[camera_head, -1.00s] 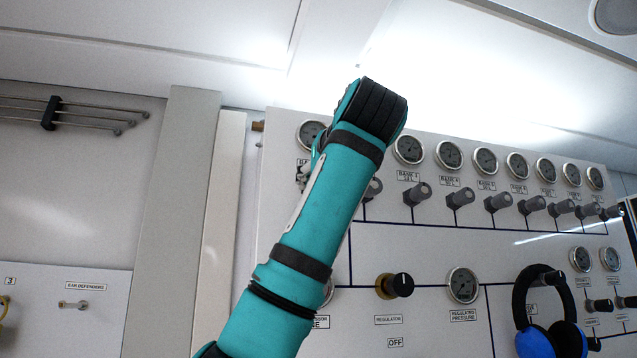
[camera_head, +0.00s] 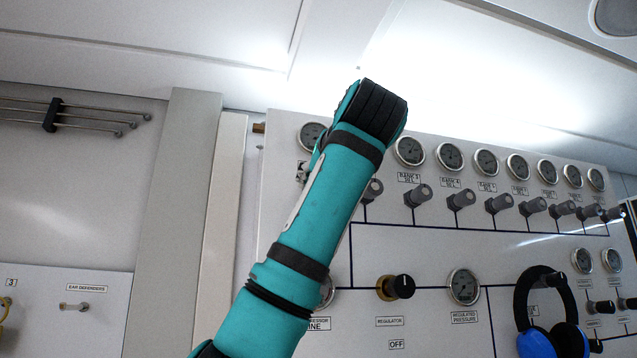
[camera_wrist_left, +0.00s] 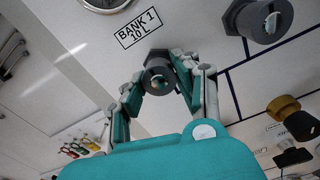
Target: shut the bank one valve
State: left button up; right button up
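The bank one valve (camera_wrist_left: 158,80) is a dark round knob on the white panel, beside the "BANK 1 10 L" label (camera_wrist_left: 138,28) in the left wrist view. My left gripper (camera_wrist_left: 160,76) has a finger on each side of the knob. The fingertips look closed against its sides, though the exact contact is hard to make out. In the head view my teal left arm covers the valve, and only a bit of a finger shows beside the arm. My right gripper is not in view.
A row of grey bank valves (camera_head: 418,195) with gauges (camera_head: 410,150) above runs right. A black regulator knob (camera_head: 400,287) sits below. Blue and black ear defenders (camera_head: 540,343) hang at lower right. A second bank valve (camera_wrist_left: 258,20) is close to the right finger.

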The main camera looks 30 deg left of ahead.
pick_arm(q)
jog(key=o, duration=0.4)
jog(key=v, duration=1.2)
jog(key=shift+a, duration=0.1)
